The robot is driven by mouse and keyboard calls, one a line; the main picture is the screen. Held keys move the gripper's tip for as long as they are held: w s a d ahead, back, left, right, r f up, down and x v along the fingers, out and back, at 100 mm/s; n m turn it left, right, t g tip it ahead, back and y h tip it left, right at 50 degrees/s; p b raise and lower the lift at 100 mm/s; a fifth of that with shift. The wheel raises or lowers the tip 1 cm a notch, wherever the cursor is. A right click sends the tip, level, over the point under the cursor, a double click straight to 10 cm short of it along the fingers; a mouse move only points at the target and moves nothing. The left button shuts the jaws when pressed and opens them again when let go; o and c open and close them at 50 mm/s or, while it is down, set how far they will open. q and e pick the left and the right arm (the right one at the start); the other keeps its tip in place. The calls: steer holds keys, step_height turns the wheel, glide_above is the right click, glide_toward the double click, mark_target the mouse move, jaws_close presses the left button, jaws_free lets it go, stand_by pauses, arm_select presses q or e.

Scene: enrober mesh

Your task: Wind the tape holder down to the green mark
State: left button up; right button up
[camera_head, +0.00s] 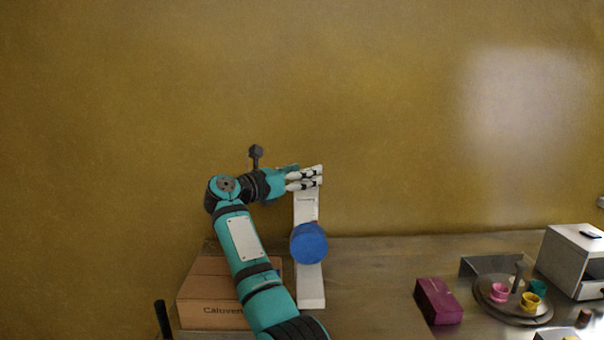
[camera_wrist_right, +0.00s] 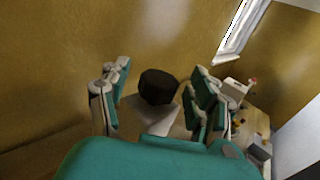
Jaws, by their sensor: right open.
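A white upright stand (camera_head: 308,210) with a blue round piece (camera_head: 309,243) on its front, which I take for the tape holder, stands on the bench in the head view. My right gripper (camera_head: 314,178) is at the top of this stand, fingers pointing right. In the right wrist view, my right gripper (camera_wrist_right: 160,100) is open, and a dark faceted knob (camera_wrist_right: 158,86) on the white stand (camera_wrist_right: 158,115) shows between its fingers, with gaps visible on both sides. The fingers hide the knob in the head view. I cannot make out a green mark. My left gripper is not in view.
A cardboard box (camera_head: 205,292) sits left of the stand, behind my right arm. To the right are a magenta block (camera_head: 438,301), a round dark tray (camera_head: 497,308) with small coloured cups, and a white cabinet (camera_head: 570,262).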

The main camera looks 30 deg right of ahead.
steer(key=shift+a, duration=0.1)
steer(key=s+a, duration=0.2)
steer(key=a, duration=0.9)
steer(key=shift+a, duration=0.3)
steer(key=shift+s, duration=0.1)
